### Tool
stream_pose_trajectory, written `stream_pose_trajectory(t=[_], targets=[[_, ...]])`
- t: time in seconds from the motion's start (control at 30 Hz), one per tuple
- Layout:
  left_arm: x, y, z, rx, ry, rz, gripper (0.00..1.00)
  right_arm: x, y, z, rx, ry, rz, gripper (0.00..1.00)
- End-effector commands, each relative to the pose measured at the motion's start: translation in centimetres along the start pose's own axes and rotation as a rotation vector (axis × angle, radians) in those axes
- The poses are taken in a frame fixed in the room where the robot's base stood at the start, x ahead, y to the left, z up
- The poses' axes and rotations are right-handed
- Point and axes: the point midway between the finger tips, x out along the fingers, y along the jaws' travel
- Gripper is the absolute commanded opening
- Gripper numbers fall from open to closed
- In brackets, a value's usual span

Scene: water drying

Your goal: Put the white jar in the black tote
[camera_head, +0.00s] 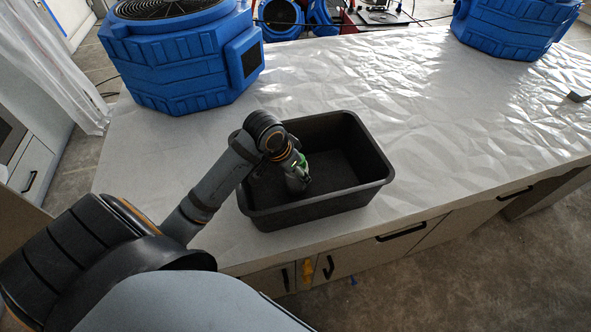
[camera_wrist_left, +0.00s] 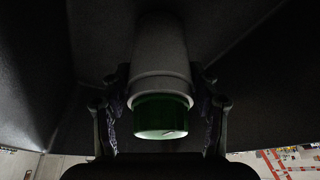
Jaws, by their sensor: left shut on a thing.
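The white jar (camera_wrist_left: 160,60) shows in the left wrist view as a shaded pale cylinder with a green lid (camera_wrist_left: 161,115). My left gripper (camera_head: 297,182) is shut on it, with a finger on each side near the lid; the gripper also shows in the left wrist view (camera_wrist_left: 163,108). The black tote (camera_head: 372,160) stands on the covered counter in the head view. My left gripper and the jar are inside the tote's opening. In the head view the gripper mostly hides the jar, with a bit of green showing. Whether the jar touches the tote floor I cannot tell. My right gripper is out of view.
A large blue air mover (camera_head: 180,60) stands on the counter at the back left, and another blue one (camera_head: 515,25) at the back right. The counter (camera_head: 460,120), under crinkled white sheeting, is clear right of the tote. A small grey object (camera_head: 579,96) lies at its right edge.

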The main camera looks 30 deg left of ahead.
Motion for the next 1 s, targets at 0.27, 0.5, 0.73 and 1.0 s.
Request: stream_pose_trajectory(t=[0.27, 0.5, 0.73, 1.0], targets=[[0.2, 0.0, 0.1, 0.000, 0.000, 0.000, 0.68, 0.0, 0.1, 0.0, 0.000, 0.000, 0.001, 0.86], [0.1, 0.0, 0.0, 0.000, 0.001, 0.000, 0.84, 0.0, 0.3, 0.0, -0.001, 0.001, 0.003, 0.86], [-0.1, 0.0, -0.1, 0.000, 0.002, 0.000, 0.84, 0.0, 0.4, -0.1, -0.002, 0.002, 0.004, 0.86], [-4.9, -0.3, -0.2, 0.007, 0.004, -0.009, 0.84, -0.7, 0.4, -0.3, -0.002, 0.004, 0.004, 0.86]])
